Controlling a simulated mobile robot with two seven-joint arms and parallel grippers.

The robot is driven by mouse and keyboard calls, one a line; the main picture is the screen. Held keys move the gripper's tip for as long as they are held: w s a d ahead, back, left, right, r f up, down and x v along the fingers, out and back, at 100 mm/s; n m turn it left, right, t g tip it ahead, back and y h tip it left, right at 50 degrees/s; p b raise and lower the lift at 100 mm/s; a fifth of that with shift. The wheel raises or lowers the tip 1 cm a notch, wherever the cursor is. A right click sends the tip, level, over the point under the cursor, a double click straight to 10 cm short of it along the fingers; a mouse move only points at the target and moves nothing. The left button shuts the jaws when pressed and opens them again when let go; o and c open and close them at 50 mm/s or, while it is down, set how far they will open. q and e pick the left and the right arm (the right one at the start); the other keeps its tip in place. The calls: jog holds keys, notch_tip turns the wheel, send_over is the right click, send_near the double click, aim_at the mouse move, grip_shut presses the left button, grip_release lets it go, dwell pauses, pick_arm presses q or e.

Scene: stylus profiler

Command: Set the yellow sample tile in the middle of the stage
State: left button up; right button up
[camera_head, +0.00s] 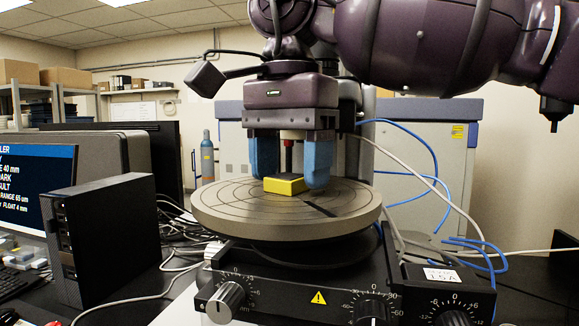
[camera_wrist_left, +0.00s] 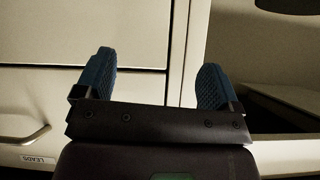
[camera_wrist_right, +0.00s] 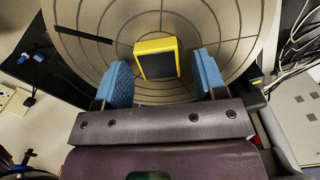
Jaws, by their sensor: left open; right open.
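The yellow sample tile (camera_head: 285,185) lies on the round grey stage (camera_head: 230,222), near its middle. In the right wrist view the tile (camera_wrist_right: 156,59) shows a dark top with a yellow rim, and the ringed stage (camera_wrist_right: 100,20) lies around it. My right gripper (camera_head: 291,182) is open, pointing down over the stage, with its blue fingers either side of the tile. In the right wrist view the fingertips (camera_wrist_right: 158,65) stand apart from the tile. My left gripper (camera_wrist_left: 155,75) is open and empty, facing pale cabinet fronts.
A red and dark probe part (camera_head: 289,155) hangs behind the right fingers. The stage base with knobs (camera_head: 318,298) stands below. A black box (camera_head: 100,240) and a monitor (camera_head: 36,190) stand at left. Blue and white cables (camera_head: 440,190) run at right.

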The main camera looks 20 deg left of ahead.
aim_at(288, 176)
notch_tip(288, 176, up, 12)
jog(key=p, duration=0.2)
dwell(0.6)
